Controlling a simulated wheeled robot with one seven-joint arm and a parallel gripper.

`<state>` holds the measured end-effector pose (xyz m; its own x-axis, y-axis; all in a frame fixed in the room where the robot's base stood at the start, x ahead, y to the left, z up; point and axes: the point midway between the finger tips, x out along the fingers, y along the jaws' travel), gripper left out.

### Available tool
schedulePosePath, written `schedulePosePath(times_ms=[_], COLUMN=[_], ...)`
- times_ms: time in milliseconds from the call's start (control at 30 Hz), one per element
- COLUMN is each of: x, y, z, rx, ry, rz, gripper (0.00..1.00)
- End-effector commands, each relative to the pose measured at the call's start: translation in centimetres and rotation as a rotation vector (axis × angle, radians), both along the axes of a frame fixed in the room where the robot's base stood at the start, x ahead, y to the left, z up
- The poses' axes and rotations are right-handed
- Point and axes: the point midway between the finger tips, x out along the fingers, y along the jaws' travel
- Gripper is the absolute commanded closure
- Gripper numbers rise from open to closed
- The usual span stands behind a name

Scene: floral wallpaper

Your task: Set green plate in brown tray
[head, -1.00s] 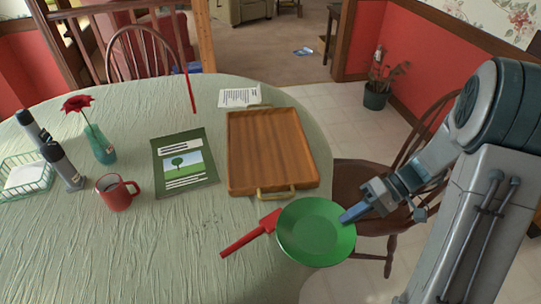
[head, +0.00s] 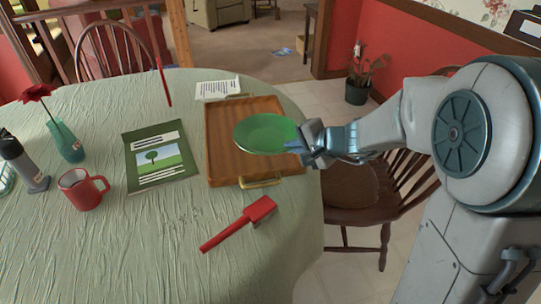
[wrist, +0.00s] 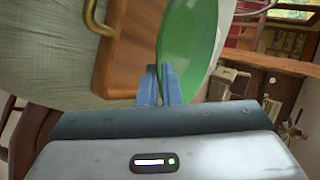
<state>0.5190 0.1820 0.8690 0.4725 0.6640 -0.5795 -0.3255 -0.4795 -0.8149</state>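The green plate (head: 265,134) is over the brown tray (head: 223,165) in the head view. My gripper (head: 296,146) is shut on the plate's right rim. In the wrist view the blue fingertips (wrist: 160,84) pinch the edge of the plate (wrist: 188,50), with the tray (wrist: 130,50) beside and beyond it. The plate looks held above the tray's floor; the exact gap is hard to tell. The plate hides part of the tray's middle and right side.
A red spatula-like tool (head: 240,222) lies in front of the tray. A green booklet (head: 160,157), a red mug (head: 82,188) and a vase with a red flower (head: 66,142) stand to the left. Paper (head: 216,88) lies behind the tray. A wooden chair (head: 352,195) is at right.

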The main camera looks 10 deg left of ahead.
Motion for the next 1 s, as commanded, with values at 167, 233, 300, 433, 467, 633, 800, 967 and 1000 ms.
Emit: schedulePosePath(times_ms=[167, 233, 300, 433, 467, 633, 800, 967, 1000], x=[1.9, 2.4, 2.8, 3.1, 3.1, 3.0, 3.1, 3.0, 3.0], y=[3.4, 4.3, 4.9, 5.3, 5.3, 5.2, 5.2, 5.2, 5.2], z=[-2.5, -3.0, -3.4, -4.1, -4.6, -7.1, -7.6, -7.7, -7.7], rx=[0.0, -0.001, 0.0, 0.0, 0.0, 0.0, 0.0, -0.001, -0.001], ry=[0.001, 0.001, 0.0, 0.0, 0.001, 0.002, -0.002, -0.001, -0.001], rz=[0.003, 0.004, 0.003, 0.001, 0.001, 0.001, 0.001, 0.001, 0.001], gripper=[1.0, 1.0, 1.0, 1.0, 1.0, 1.0, 1.0, 0.87, 0.86])
